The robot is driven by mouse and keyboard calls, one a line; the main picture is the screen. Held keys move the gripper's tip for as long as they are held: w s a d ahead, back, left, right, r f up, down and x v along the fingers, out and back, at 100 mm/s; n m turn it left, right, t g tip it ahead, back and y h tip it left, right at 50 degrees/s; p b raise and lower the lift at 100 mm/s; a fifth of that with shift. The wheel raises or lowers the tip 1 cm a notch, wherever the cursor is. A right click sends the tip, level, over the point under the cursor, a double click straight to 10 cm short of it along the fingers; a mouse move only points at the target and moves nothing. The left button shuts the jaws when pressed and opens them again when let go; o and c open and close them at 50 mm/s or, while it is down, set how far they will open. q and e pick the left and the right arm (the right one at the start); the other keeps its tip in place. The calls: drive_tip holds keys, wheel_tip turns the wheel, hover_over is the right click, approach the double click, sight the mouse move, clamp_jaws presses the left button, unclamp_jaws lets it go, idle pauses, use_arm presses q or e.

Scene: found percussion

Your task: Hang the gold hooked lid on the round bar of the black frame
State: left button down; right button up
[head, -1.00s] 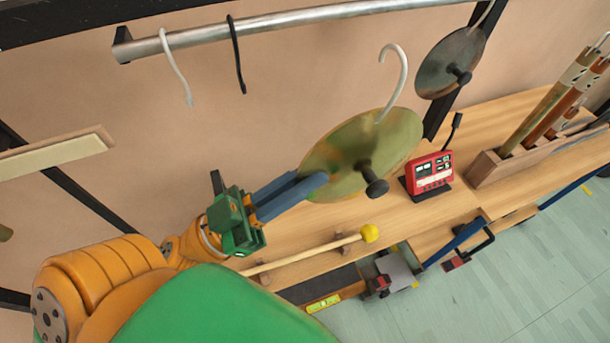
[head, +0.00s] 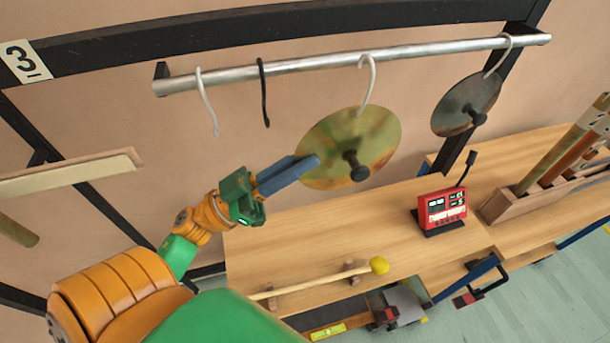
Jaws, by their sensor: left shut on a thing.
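The gold lid (head: 330,140) is a round brass-coloured disc with a dark knob and a white hook (head: 370,80) at its top. My left gripper (head: 308,165) is shut on the lid's left edge. The lid is held up, and the top of its hook meets the round bar (head: 300,66) in the picture. I cannot tell whether the hook rests over the bar or is just in front of it. The bar is silvery and fixed to the black frame (head: 200,38). My right gripper is not in view.
A white hook (head: 206,100) and a black hook (head: 264,95) hang left on the bar. A grey lid (head: 460,108) hangs at its right end. Below, the wooden bench (head: 370,225) holds a red device (head: 441,207), a yellow-tipped mallet (head: 379,265) and a tube rack (head: 500,203).

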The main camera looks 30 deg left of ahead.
use_arm(q)
drive_tip(key=w+a+f+b, duration=0.1)
drive_tip(key=w+a+b, duration=0.1)
drive_tip(key=w+a, duration=0.2)
drive_tip(key=shift+w+a+f+b, duration=0.3)
drive_tip(key=shift+a+f, duration=0.1)
drive_tip(key=shift+a, duration=0.25)
